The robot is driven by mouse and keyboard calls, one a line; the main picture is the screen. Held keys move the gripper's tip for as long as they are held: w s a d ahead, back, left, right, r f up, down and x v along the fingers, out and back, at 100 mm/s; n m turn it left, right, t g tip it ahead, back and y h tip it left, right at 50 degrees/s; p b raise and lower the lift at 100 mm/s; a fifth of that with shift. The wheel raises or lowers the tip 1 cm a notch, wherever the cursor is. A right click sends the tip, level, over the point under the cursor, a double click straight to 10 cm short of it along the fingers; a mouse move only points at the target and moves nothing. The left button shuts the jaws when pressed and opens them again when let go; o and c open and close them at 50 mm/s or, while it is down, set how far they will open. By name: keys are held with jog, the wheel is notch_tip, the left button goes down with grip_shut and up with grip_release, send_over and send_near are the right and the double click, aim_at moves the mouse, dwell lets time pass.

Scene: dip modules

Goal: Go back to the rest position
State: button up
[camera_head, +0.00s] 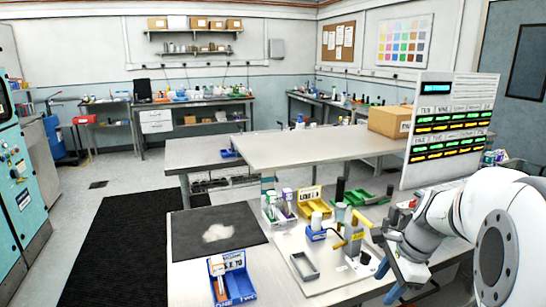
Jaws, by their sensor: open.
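My white arm (448,222) comes in from the right edge, over the right end of the near workbench. My gripper (388,281) is at its lower end, near the front right of the bench. Its two blue-tipped fingers are apart and I see nothing between them. A yellow and grey fixture (354,236) stands just left of the gripper on a pale plate. My arm hides part of the bench's right side.
A blue two-compartment bin (236,284) stands at the bench's front left, near a dark mat (190,238). Yellow bins (314,203) and bottles stand behind the fixture. A display panel (450,130) rises behind my arm. Bare bench lies between the blue bin and the plate.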

jog(key=s+a+n+h, duration=0.1)
jog(key=s+a+n, duration=0.4)
jog(key=s+n, duration=0.2)
jog(key=s+a+n+t+h, duration=0.1)
jog(key=s+a+n, duration=0.4)
jog(key=n, duration=0.5)
jog(key=shift+s+r+n+h, duration=0.3)
jog(key=shift+s+r+h, duration=0.1)
jog(key=shift+s, duration=0.85)
